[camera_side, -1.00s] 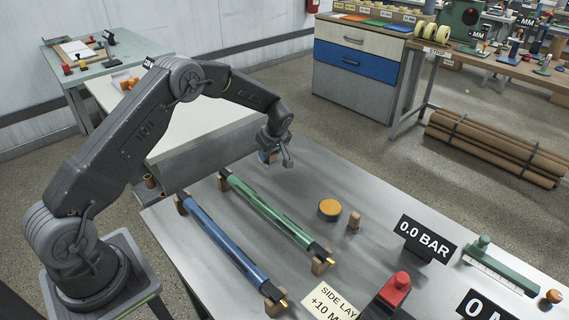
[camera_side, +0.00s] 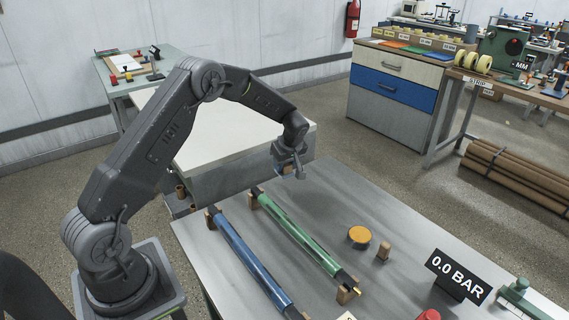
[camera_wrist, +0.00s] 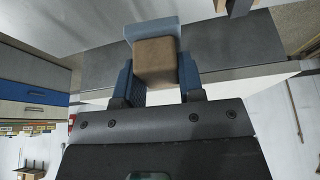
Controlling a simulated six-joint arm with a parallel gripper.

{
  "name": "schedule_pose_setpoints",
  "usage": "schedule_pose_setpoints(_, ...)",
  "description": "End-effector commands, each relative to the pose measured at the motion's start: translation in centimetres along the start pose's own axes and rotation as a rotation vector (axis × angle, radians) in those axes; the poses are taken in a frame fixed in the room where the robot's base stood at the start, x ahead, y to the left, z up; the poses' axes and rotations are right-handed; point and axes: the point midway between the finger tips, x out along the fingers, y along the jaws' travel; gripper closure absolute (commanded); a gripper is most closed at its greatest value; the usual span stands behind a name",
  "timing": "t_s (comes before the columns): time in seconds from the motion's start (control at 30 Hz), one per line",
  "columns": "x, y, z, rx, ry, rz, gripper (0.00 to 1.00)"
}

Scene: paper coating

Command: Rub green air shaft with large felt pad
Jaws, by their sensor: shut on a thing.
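The green air shaft (camera_side: 300,235) lies across wooden rests on the grey bench, beside a blue shaft (camera_side: 247,262). My gripper (camera_side: 285,165) is beyond the green shaft's far end, raised above the bench and apart from the shaft. In the wrist view my gripper (camera_wrist: 157,75) has its blue fingers shut on a brown block (camera_wrist: 155,60). A pale blue slab on that block's far side looks like the felt of the large felt pad (camera_wrist: 152,30). In the side view the pad is small and partly hidden by the gripper.
An orange disc (camera_side: 359,235) and a small wooden peg (camera_side: 384,252) stand right of the green shaft. A 0.0 BAR sign (camera_side: 458,274) stands further right. A white-topped table (camera_side: 225,125) is behind the bench. The bench between shaft and disc is clear.

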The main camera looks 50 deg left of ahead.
Motion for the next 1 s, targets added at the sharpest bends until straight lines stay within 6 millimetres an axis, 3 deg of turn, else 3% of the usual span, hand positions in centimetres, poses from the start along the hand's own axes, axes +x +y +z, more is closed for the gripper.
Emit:
schedule_pose_setpoints(0.17, -1.4, -0.8, 1.5, -0.093, -0.015, -0.033, 0.83)
schedule_pose_setpoints(0.4, -5.7, -4.3, 6.1, -0.418, -0.035, -0.166, 0.83)
schedule_pose_setpoints(0.6, -8.4, -7.0, 8.8, -0.636, -0.015, -0.262, 0.83)
schedule_pose_setpoints(0.8, -9.2, -8.2, 9.9, -0.721, 0.0, -0.3, 0.83)
schedule_pose_setpoints(1.0, -8.2, -8.2, 10.3, -0.724, 0.001, -0.303, 0.83)
